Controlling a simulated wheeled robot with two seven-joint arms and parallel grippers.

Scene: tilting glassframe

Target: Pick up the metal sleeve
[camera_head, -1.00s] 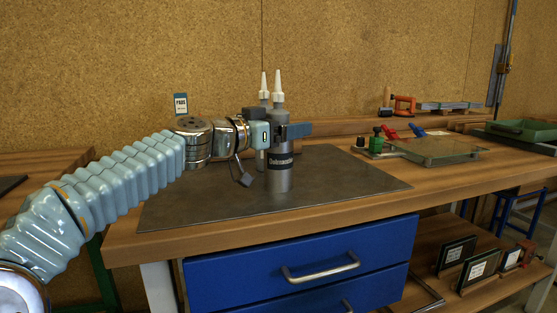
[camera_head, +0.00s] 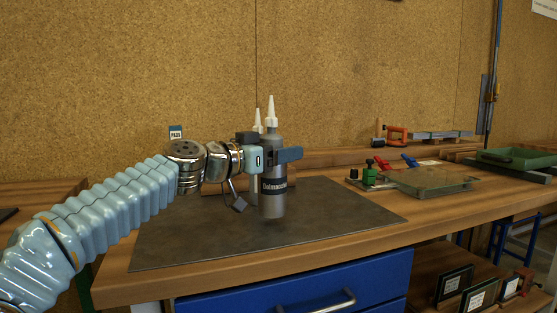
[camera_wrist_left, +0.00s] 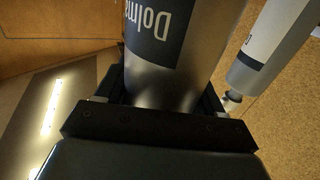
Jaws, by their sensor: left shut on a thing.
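The metal sleeve (camera_head: 272,205), a grey cylinder with a dark label and a white nozzle, stands upright in the head view over the dark mat. My left gripper (camera_head: 272,158) is shut on its upper body from the left. Its base appears slightly above the mat. In the left wrist view, the sleeve (camera_wrist_left: 172,75) sits between the dark fingers, its label reading "Dolma" in part. My right gripper is in neither view.
A second, similar bottle (camera_head: 257,121) stands close behind the sleeve, mostly hidden; it also shows in the left wrist view (camera_wrist_left: 270,45). The mat (camera_head: 340,210) is clear to the right. A glass plate (camera_head: 430,181), clamps and a green tray (camera_head: 510,158) lie farther right.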

